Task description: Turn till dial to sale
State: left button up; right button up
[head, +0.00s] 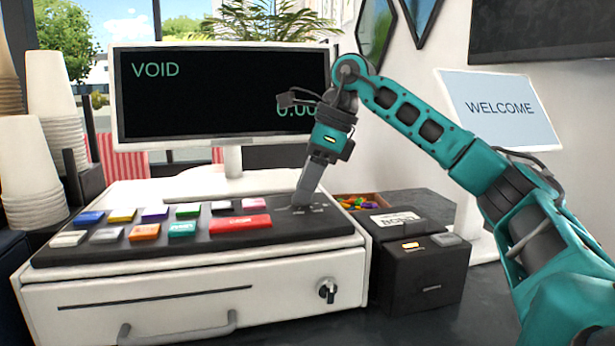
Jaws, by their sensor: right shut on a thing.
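The till (275,290) is a white cash register with a black key panel and a screen (215,95) behind it that reads VOID and 0.00. My right gripper (305,203) points down at the right end of the key panel. It is shut on the dial there, which its fingers mostly hide. Small markings beside the fingers are too small to read. My left gripper is not in view.
Several coloured keys, one a wide red key (240,223), lie left of my gripper. A black printer (420,268) stands right of the till. Stacked paper cups (35,165) stand at the left. A WELCOME display (500,108) is at the right. The drawer has a keyed lock (327,290).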

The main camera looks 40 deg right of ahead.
jog(key=shift+r+n+g+y+p, duration=0.3)
jog(key=shift+n+p, duration=0.4)
jog(key=shift+p, duration=0.25)
jog(key=n+p, duration=0.2)
jog(key=p, duration=0.1)
jog(key=shift+w+g, duration=0.1)
jog(key=shift+g, duration=0.3)
jog(key=n+p, duration=0.3)
jog(key=shift+w+d+f+g+y, duration=0.1)
jog(key=shift+w+f+g+y, duration=0.05)
jog(key=shift+g+y, duration=0.25)
jog(key=shift+f+n+p, duration=0.1)
jog(key=shift+n+p, duration=0.4)
jog(key=shift+n, duration=0.1)
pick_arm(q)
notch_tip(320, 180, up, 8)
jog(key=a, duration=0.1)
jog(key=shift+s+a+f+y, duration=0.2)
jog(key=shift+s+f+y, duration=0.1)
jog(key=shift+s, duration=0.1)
pick_arm(e)
jog(key=shift+f+g, duration=0.1)
jog(key=shift+g, duration=0.2)
jog(key=o, duration=0.8)
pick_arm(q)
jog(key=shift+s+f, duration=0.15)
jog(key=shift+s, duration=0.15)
pick_arm(e)
jog(key=shift+o, duration=1.2)
